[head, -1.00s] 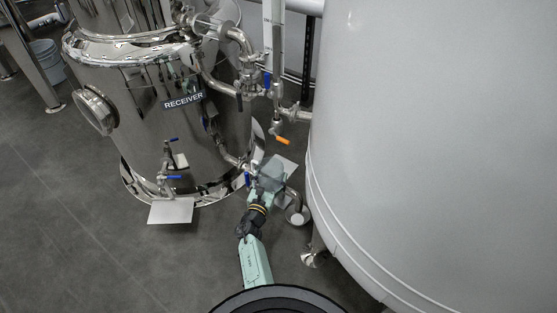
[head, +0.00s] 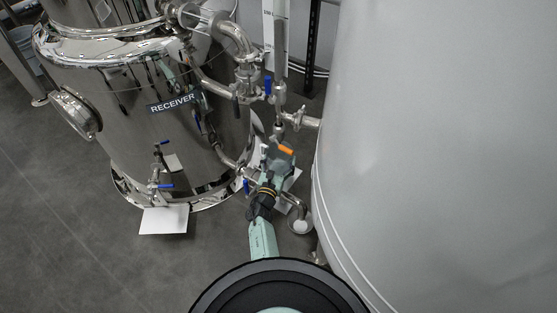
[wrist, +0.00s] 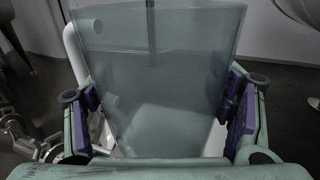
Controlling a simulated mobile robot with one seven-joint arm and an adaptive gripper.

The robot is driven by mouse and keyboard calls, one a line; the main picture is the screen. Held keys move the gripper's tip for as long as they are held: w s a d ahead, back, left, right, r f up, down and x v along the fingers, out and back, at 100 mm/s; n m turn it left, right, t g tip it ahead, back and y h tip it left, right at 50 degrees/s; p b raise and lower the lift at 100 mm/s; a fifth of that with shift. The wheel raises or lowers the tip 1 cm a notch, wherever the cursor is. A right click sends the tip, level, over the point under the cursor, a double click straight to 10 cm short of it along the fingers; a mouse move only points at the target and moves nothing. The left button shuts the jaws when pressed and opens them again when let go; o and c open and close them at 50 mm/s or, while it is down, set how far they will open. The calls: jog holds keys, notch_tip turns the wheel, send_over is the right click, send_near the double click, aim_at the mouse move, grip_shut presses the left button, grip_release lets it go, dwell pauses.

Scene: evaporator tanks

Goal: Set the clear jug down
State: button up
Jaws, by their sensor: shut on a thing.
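The clear jug (wrist: 155,75) fills the middle of the wrist view as a greenish, see-through vessel that widens towards its upper edge in the picture. My gripper (wrist: 160,110) is shut on it, with one purple-padded finger at each side. In the head view my gripper (head: 277,170) is between the steel receiver and the big pale tank, by the pipework. There the jug is hard to make out against my gripper and the pipes. I cannot tell whether its base touches anything.
The steel receiver (head: 130,110) stands at left and the large pale tank (head: 440,130) at right. A valve with an orange handle (head: 286,150) is close to my gripper. A white plate (head: 164,220) juts out at the receiver's foot. Grey floor (head: 60,230) is open at left.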

jog(key=shift+f, duration=0.85)
jog(key=shift+r, duration=0.15)
jog(key=shift+f+b, duration=0.25)
jog(key=shift+b, duration=0.1)
jog(key=o, duration=1.2)
jog(key=shift+r, duration=0.1)
jog(key=shift+o, duration=0.2)
jog(key=shift+r, duration=0.1)
